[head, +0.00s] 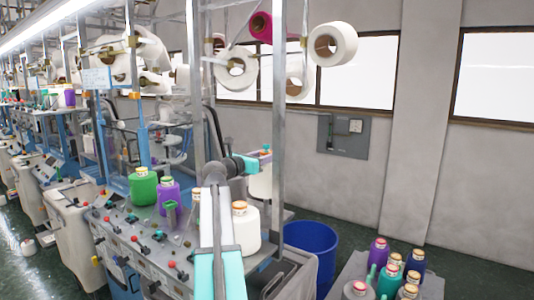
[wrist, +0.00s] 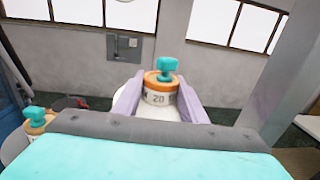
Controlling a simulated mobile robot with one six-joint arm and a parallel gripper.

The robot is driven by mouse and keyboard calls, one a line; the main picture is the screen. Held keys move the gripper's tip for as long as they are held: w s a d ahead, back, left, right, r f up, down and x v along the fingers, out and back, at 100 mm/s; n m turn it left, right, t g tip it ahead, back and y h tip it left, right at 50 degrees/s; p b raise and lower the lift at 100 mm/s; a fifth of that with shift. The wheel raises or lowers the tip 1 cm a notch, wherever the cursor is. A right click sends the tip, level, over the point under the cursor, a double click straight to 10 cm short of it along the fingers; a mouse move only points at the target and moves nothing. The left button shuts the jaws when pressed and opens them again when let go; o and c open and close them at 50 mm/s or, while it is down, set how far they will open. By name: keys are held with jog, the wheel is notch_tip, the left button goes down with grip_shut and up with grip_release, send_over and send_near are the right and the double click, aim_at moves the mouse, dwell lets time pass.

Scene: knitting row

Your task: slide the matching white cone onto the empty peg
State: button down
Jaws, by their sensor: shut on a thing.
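My gripper (wrist: 159,95) is shut on a white cone (wrist: 135,103) with an orange top marked "20" and a teal knob; its lilac fingers sit on either side of the top. In the head view the held cone (head: 260,184) hangs upright beyond my arm, near the machine's far end, and the gripper (head: 264,152) is small and partly hidden. On the machine ledge stand a green cone (head: 143,189), a purple cone (head: 169,196) and a white cone (head: 245,228).
A blue bin (head: 311,246) stands between the machine and the cart. A metal upright (head: 278,120) rises close to the held cone. Large yarn rolls (head: 333,44) hang overhead. A grey wall box (head: 343,135) is behind.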

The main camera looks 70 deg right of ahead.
jog(key=shift+f+b, duration=1.75)
jog(key=shift+f, duration=2.65)
jog(key=c, duration=1)
grip_release()
jog(key=shift+f, duration=0.1)
jog(key=shift+f, duration=0.1)
jog(key=shift+a, duration=0.15)
